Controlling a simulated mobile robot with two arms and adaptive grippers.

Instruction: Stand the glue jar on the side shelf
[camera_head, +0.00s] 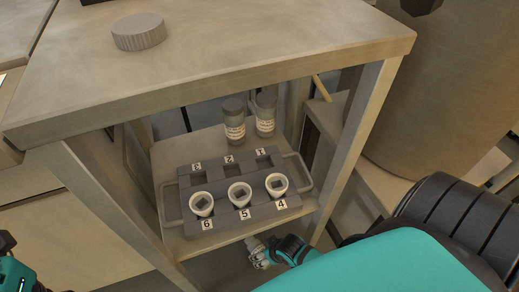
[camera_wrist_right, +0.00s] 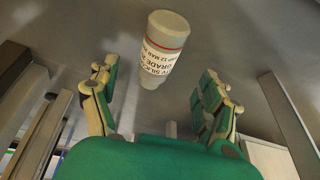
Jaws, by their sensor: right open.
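In the right wrist view a pale jar (camera_wrist_right: 163,48) with a red stripe and a printed label lies between the spread fingers of my right gripper (camera_wrist_right: 158,75). The fingers stand apart from its sides. In the head view this gripper (camera_head: 262,253) is low, by the front edge of the lower shelf (camera_head: 170,165), partly hidden by my arm. Two labelled jars stand behind the rack, a left one (camera_head: 234,122) and a right one (camera_head: 265,112); their labels are too small to read. I cannot tell which jar the wrist view shows. Only a teal part of my left arm shows at the lower left.
A grey rack (camera_head: 215,227) with numbered slots and side handles sits on the lower shelf, holding white cups in slots 4, 5 and 6. A grey ribbed knob (camera_head: 138,33) lies on the upper top (camera_head: 250,50). A post (camera_head: 358,135) stands right of the shelf.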

